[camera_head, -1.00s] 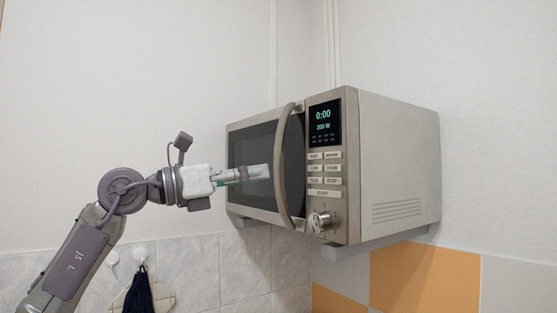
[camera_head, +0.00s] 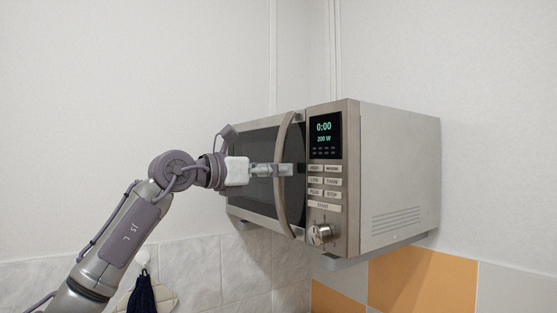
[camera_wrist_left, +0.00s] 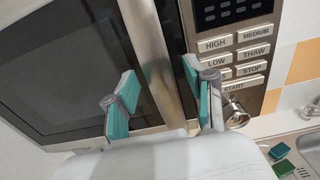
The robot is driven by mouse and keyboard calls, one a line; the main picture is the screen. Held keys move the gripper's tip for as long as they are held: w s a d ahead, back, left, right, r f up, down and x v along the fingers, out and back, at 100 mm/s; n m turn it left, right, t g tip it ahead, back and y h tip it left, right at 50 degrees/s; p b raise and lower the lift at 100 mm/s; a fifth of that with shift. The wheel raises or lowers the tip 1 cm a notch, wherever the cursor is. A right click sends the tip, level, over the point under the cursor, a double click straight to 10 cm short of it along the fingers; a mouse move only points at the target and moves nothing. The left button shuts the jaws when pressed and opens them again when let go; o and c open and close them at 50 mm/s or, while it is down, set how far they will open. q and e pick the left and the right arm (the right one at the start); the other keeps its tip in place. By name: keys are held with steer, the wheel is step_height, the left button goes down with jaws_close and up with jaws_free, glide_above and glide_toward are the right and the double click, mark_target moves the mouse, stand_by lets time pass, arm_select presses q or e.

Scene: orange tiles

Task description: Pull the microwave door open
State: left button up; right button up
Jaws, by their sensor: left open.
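The silver microwave (camera_head: 400,165) is mounted on the wall, and its dark-windowed door (camera_head: 252,150) looks shut. The curved door handle (camera_head: 280,208) runs vertically beside the control panel. My left gripper (camera_head: 284,170) is at the handle's mid-height, its fingers partly overlapping it in the head view. In the left wrist view my left gripper (camera_wrist_left: 161,93) is open, with one finger on each side of the handle (camera_wrist_left: 166,50). Neither finger clearly presses on it. My right gripper is not in view.
The control panel (camera_head: 324,190) with buttons and a knob (camera_head: 320,234) is just right of the handle. A dark cloth (camera_head: 141,292) hangs on the tiled wall below. A sink (camera_wrist_left: 308,145) and green blocks (camera_wrist_left: 281,158) show at the lower right in the wrist view.

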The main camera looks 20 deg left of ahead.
arm_select(q)
steer(key=shift+w+d, duration=0.4)
steer(key=shift+w, duration=0.1)
jaws_close()
